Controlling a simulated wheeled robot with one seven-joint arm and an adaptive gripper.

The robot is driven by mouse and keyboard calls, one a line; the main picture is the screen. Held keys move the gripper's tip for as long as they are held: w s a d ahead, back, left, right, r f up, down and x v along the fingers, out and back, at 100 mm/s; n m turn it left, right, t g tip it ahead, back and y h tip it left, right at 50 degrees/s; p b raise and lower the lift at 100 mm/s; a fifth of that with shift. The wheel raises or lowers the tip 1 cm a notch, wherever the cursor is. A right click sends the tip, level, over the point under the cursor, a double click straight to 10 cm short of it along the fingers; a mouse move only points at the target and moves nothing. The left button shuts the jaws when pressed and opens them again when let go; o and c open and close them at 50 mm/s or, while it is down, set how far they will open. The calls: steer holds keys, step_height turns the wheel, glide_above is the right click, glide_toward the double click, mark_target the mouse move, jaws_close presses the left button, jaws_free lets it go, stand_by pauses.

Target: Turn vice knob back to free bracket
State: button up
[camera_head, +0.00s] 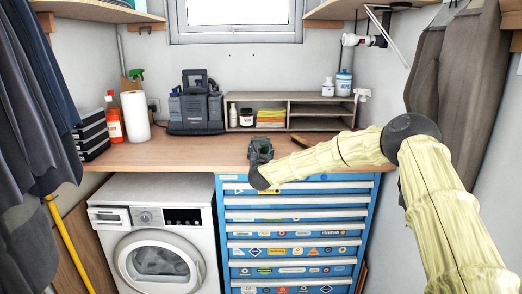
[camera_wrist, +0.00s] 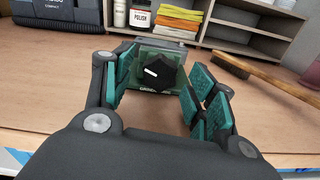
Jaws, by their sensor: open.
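The vice (camera_wrist: 155,88) is a small dark green block at the front of the wooden worktop. Its black knob (camera_wrist: 160,72) faces me with a white mark pointing to the left. A grey piece (camera_wrist: 160,42) shows along the top of the vice; I cannot tell whether it is the bracket. My gripper (camera_wrist: 165,82) is open, its teal pads spread to the left and right of the knob. The left pad overlaps the vice's edge in the picture; I cannot tell whether it touches. In the head view the vice (camera_head: 260,147) is partly hidden by my arm's end.
A brush with a wooden handle (camera_wrist: 262,78) lies to the right on the worktop (camera_wrist: 50,85). A grey shelf unit (camera_head: 318,106) with folded cloths (camera_head: 270,117) stands behind. A dark tool case (camera_head: 195,108) is at back left. Blue drawers (camera_head: 290,217) are below the worktop.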

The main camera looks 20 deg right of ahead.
steer(key=shift+w+d, duration=0.15)
steer(key=shift+w, duration=0.25)
steer(key=c, duration=1)
steer(key=shift+c, duration=0.2)
steer(key=shift+f+n+b, duration=0.15)
steer(key=shift+n+b, duration=0.15)
steer(key=shift+b, duration=0.25)
